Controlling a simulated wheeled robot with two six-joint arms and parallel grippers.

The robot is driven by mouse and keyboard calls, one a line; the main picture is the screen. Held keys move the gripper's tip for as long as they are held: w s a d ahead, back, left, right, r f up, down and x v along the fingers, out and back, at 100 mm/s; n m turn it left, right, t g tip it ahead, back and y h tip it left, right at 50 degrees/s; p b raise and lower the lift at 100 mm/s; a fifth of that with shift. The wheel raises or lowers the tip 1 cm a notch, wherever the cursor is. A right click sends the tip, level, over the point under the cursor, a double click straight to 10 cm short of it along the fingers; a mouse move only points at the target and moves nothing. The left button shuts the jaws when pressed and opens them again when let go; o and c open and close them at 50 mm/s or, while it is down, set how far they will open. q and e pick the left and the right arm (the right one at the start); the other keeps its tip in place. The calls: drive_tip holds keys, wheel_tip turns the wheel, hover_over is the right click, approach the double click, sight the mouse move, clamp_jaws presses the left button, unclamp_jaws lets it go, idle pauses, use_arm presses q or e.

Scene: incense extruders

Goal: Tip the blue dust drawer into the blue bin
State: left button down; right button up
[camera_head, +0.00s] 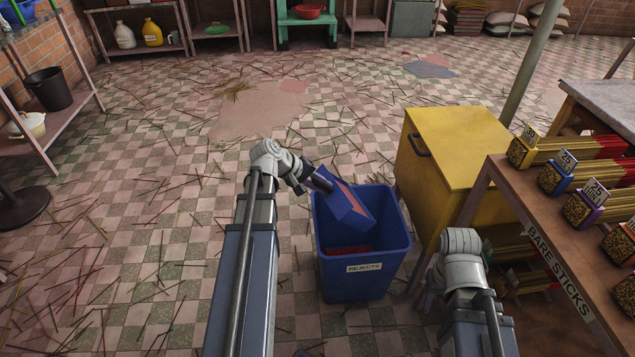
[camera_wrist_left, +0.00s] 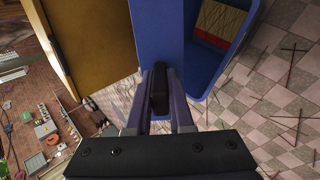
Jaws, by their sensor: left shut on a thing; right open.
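My left gripper (camera_head: 318,184) is shut on the drawer's dark handle (camera_wrist_left: 159,90), seen between the fingers in the left wrist view. The bin stands upright on the floor with a REJECTS label on its front. Reddish material (camera_head: 347,252) shows inside it. I cannot tell whether dust is left in the drawer. My right gripper (camera_head: 429,294) is low right of the bin, open, its fingers barely visible.
A yellow cabinet (camera_head: 465,145) with a dark handle stands right of the bin. A BARE STICKS table (camera_head: 520,195) with several stick bundles is at the right. Tiled floor strewn with thin sticks lies open to the left. Shelves line the back wall.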

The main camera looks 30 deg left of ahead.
use_arm(q)
drive_tip(key=shift+w+d+r+g+y+p, duration=0.3)
drive_tip(key=shift+w+r+g+p, duration=0.25)
drive_tip(key=shift+p, duration=0.45)
drive_tip(key=shift+w+d+r+g+y+p, duration=0.2)
drive_tip(key=shift+w+d+r+g+p, duration=0.2)
drive_tip(key=shift+r+p, duration=0.4)
drive_tip(key=shift+w+d+r+g+y+p, duration=0.25)
drive_tip(key=shift+w+d+g+y+p, duration=0.3)
drive_tip(key=shift+w+d+p, duration=0.4)
drive_tip(key=shift+w+d+r+g+y+p, duration=0.2)
drive_tip(key=shift+w+d+g+y+p, duration=0.35)
drive_tip(key=shift+w+p, duration=0.55)
drive_tip(key=shift+s, duration=0.1)
wheel_tip(320, 180, up, 5)
drive_tip(key=t+h+b, duration=0.9)
drive_tip(key=t+b, duration=0.3)
drive_tip(key=b, duration=0.4)
hover_over(337, 184)
drive_tip(key=x, duration=0.2)
drive_tip(key=shift+d, duration=0.15)
drive_tip(key=shift+r, duration=0.1)
